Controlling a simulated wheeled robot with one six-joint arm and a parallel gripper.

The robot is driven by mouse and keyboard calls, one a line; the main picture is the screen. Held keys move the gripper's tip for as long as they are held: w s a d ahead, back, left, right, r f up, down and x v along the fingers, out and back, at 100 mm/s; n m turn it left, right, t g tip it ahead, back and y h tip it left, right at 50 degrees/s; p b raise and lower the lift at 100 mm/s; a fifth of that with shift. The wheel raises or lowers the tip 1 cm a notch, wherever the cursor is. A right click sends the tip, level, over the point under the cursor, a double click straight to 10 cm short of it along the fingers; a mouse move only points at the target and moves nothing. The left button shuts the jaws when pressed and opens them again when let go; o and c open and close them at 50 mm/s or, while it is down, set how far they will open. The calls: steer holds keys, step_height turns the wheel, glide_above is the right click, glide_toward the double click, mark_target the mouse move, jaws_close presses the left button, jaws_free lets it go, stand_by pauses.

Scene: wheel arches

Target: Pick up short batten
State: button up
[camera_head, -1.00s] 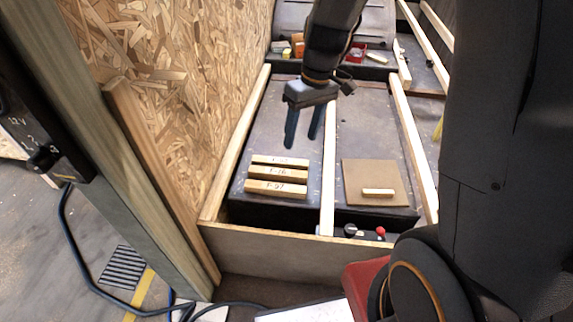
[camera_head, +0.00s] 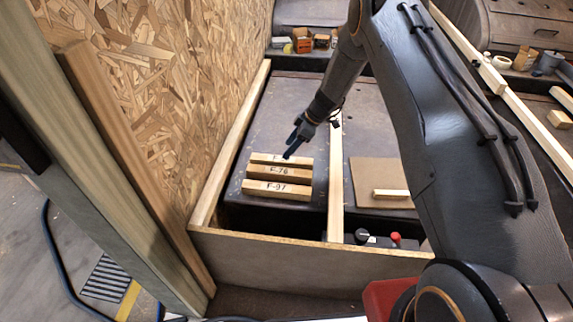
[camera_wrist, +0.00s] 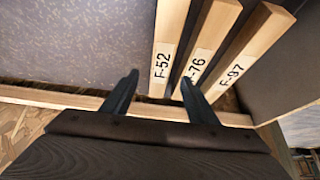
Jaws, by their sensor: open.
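Three light wooden battens with labels lie side by side on the dark surface left of the middle rail. The farthest, F-52 (camera_head: 262,158), is partly hidden by my gripper (camera_head: 293,146). F-76 (camera_head: 290,173) and F-97 (camera_head: 278,190) lie nearer. In the wrist view my gripper (camera_wrist: 160,80) is open, its two fingers appearing on either side of the F-52 batten (camera_wrist: 178,35); contact cannot be told. F-76 (camera_wrist: 211,35) and F-97 (camera_wrist: 258,42) show to its right. A smaller unlabelled wooden piece (camera_head: 390,193) lies on a brown board (camera_head: 372,172) to the right.
A chipboard wall (camera_head: 180,80) stands at left. A wooden side rail (camera_head: 232,145), a middle rail (camera_head: 336,195) and a front board (camera_head: 300,256) border the surface. A red knob (camera_head: 396,237) is near the front. Small boxes (camera_head: 302,40) stand at the back.

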mark_target(282, 162)
steer(key=shift+d+b+x, duration=0.15)
steer(key=shift+b+x, duration=0.05)
steer(key=shift+x, duration=1.75)
steer(key=shift+d+b+x, duration=0.15)
steer(key=shift+x, duration=1.8)
steer(key=shift+s+f, duration=0.15)
steer(key=shift+s, duration=0.05)
jaws_close()
